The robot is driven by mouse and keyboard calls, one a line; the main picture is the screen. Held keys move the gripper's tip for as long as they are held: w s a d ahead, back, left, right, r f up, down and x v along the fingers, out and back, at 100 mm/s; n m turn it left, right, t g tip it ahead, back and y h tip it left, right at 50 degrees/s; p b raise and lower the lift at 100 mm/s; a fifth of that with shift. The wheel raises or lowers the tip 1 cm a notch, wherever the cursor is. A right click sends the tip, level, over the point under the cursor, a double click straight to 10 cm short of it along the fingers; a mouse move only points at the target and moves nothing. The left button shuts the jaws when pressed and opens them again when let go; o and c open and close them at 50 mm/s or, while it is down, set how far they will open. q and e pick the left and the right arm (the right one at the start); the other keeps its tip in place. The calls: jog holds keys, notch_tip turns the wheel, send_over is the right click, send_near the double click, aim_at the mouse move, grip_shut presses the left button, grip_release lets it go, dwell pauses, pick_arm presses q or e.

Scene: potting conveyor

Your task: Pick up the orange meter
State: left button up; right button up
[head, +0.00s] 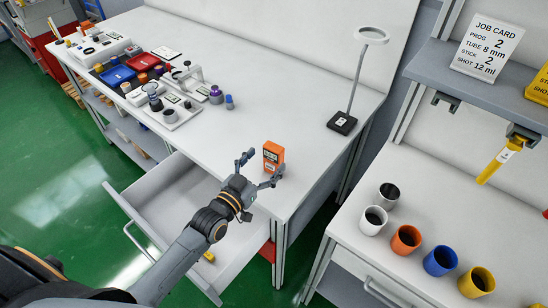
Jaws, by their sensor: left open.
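The orange meter (273,157) stands upright on the white bench near its front right part. It is a small box with a dark face. My left gripper (262,168) reaches in from the lower left and is open. One finger is to the left of the meter and the other is at its lower right, in front of its base. I cannot tell whether either finger touches it. My right gripper is not in view.
A drawer (150,222) stands open below the bench edge. A ring lamp (342,123) stands at the bench's right end. Trays and small parts crowd the far left. Several cups, including an orange one (406,240), stand on the right-hand table. A job card (487,47) sits on the shelf.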

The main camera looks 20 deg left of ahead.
aim_at(271, 153)
pick_arm(q)
jog(key=shift+w+r+p, duration=0.25)
jog(key=shift+w+p, duration=0.1)
jog(key=shift+w, duration=0.35)
jog(key=x, duration=0.3)
jog(key=shift+w+f+p, duration=0.2)
jog(key=shift+p, duration=0.2)
jog(key=shift+w, duration=0.25)
jog(key=shift+c, duration=0.4)
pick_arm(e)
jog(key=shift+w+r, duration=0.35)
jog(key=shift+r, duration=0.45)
pick_arm(q)
jog(key=c, duration=1.3)
